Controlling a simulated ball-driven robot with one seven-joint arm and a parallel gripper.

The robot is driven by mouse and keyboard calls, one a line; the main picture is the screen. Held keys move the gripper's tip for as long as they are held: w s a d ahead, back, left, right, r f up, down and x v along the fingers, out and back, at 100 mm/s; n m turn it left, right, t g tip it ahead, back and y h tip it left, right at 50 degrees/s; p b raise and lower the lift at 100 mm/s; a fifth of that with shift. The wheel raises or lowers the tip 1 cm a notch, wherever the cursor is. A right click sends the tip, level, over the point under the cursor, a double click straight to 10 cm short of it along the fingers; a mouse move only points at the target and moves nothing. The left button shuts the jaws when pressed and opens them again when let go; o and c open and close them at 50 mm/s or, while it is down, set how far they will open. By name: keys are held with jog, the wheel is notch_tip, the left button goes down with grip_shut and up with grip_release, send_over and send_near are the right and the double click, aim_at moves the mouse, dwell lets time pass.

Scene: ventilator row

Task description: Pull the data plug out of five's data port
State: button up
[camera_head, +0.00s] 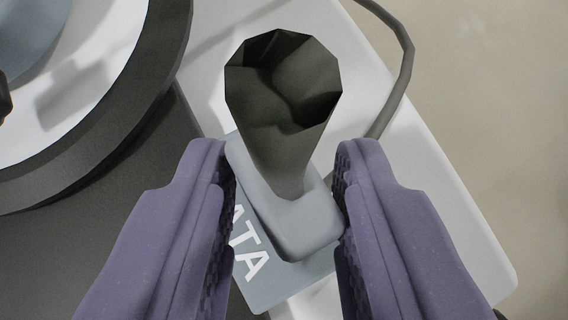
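The data plug (298,222) is a light grey block with a dark cable boot (284,125) rising from it toward the camera. It sits on a blue-grey label plate (262,285), where white letters reading "ATA" show; the rest of the word and the port itself are hidden. My gripper (288,190) has its two purple padded fingers on either side of the plug. The left finger is very close to the plug's left side and the right finger is close to its right side. I cannot tell whether either pad presses on it.
A white panel (450,225) lies around the plate, with a plain beige surface (500,90) beyond its right edge. A dark cable (400,80) curves at the upper right. A large dark ring (130,110) around a white face fills the upper left.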

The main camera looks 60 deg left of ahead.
aim_at(284, 238)
grip_shut()
jog(key=shift+r, duration=0.2)
jog(key=shift+r+p, duration=2.25)
jog(key=shift+r, duration=0.2)
